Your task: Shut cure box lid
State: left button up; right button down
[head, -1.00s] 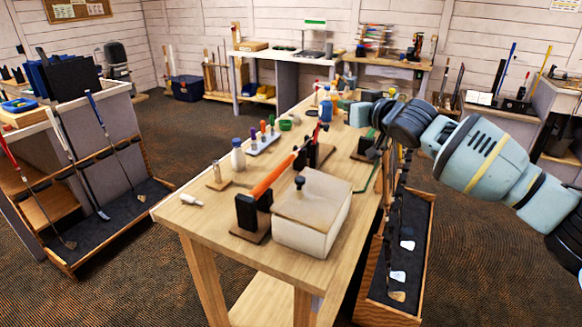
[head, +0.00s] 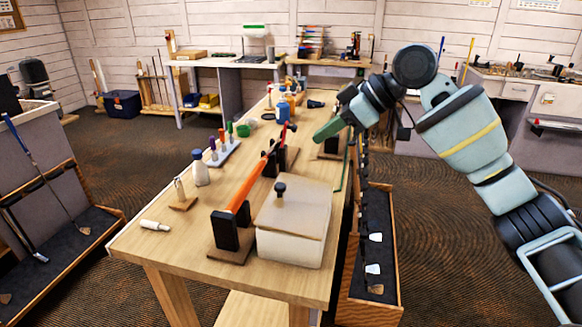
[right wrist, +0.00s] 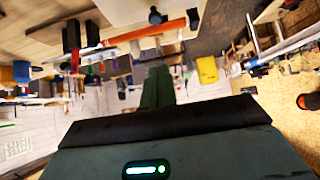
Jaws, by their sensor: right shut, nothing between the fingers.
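The cure box (head: 290,248) is a pale box at the near end of the wooden workbench. Its flat beige lid (head: 300,206) lies over the top, with a black knob (head: 280,188) near its far left edge. A thin dark seam shows below the lid; I cannot tell whether it is fully closed. My right gripper (head: 325,132) has green fingers, shut and empty, above the bench's right side, beyond and apart from the box. Its shut fingers also show in the right wrist view (right wrist: 157,88). My left gripper is not in view.
An orange shaft (head: 252,185) rests in black clamps left of the box. A club rack (head: 385,290) stands along the bench's right side.

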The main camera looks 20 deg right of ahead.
send_over(284, 186)
jog(key=d, duration=0.1)
notch_tip(284, 186, down, 6)
jog(key=f, duration=0.3)
jog(key=shift+s+f, duration=0.3)
jog(key=shift+f, duration=0.6)
jog(key=shift+a, duration=0.1)
jog(key=shift+w+a+f+p, duration=0.2)
jog(key=shift+a+f+p, duration=0.1)
jog(key=shift+f, duration=0.15)
jog(key=shift+w+f, duration=0.1)
jog(key=shift+f, duration=0.05)
